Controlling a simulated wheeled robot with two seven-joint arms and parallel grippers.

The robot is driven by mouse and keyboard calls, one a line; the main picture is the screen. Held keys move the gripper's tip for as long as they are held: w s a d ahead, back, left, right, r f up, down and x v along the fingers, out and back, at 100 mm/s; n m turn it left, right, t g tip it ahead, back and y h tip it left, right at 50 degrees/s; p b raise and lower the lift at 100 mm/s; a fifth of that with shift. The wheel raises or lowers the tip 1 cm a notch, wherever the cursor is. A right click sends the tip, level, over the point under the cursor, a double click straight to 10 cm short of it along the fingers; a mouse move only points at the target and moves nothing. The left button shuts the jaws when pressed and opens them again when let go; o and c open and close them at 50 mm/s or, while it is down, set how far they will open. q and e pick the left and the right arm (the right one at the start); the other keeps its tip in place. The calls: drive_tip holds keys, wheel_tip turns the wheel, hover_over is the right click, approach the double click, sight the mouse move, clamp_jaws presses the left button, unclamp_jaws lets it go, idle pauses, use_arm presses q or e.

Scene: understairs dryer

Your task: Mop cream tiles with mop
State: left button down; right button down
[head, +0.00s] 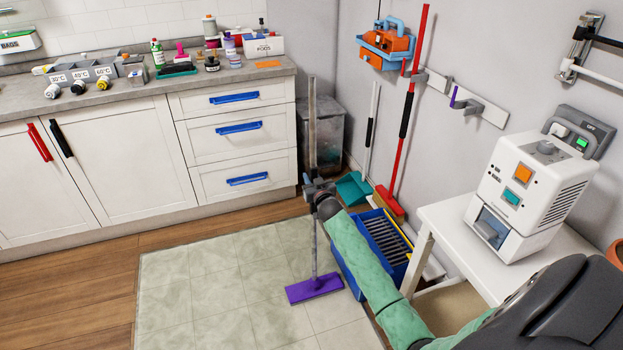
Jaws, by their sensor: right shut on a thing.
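The mop has a grey upright handle and a flat purple head (315,288). Its head is down at the cream tiles (205,285), near their right side; I cannot tell if it presses on them. The tiles form a pale patch with greenish, dirty-looking smears, cleaner toward the lower right. My right gripper (314,190) is shut on the mop handle about halfway up, its green-sleeved arm reaching in from the lower right. The arm hides part of the floor. My left gripper is out of view.
White cabinets (120,165) with a cluttered counter stand behind the tiles. A blue crate (345,265) is just right of the mop. A red broom (410,115) and teal dustpan (352,188) are by the wall. A white table (455,225) holds a machine. Wood floor (105,285) lies left.

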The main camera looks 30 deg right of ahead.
drive_tip(key=shift+v, duration=1.2)
drive_tip(key=shift+r, duration=0.2)
